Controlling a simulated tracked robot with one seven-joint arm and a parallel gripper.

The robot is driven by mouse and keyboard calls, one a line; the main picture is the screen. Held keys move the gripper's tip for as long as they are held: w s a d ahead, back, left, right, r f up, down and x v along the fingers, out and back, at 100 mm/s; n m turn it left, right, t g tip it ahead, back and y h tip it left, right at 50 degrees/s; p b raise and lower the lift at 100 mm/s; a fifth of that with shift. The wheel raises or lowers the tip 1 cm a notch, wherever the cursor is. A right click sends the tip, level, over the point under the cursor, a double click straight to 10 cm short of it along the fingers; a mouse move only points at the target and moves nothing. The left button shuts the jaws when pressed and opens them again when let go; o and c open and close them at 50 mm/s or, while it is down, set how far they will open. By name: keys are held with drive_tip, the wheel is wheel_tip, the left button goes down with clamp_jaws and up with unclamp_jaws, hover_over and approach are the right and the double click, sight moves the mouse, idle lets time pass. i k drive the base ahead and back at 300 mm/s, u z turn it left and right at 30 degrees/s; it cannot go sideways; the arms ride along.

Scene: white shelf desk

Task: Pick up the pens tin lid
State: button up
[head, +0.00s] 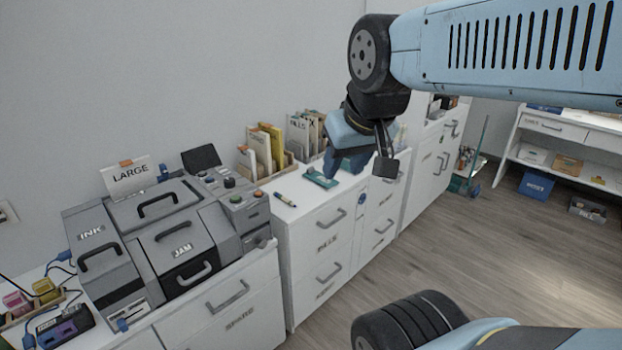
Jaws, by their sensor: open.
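A flat teal piece (321,178) lies on the white cabinet top, beside the gripper. It looks like the pens tin lid, but its label is too small to read, and I cannot tell whether it sits on a tin. My gripper (342,168) points down from the arm, just right of the teal piece and above the cabinet top. Its jaws are open and I see nothing held between them. The gripper hides part of the surface behind it.
A pen or marker (285,199) lies left of the teal piece. File holders with folders (262,150) stand behind, against the wall. A large grey machine (165,235) fills the left side. A little bare cabinet top (305,208) shows in front.

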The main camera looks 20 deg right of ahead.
sight(311, 174)
drive_tip(key=z, duration=0.35)
drive_tip(key=i, duration=1.05)
drive_tip(key=u, duration=0.4)
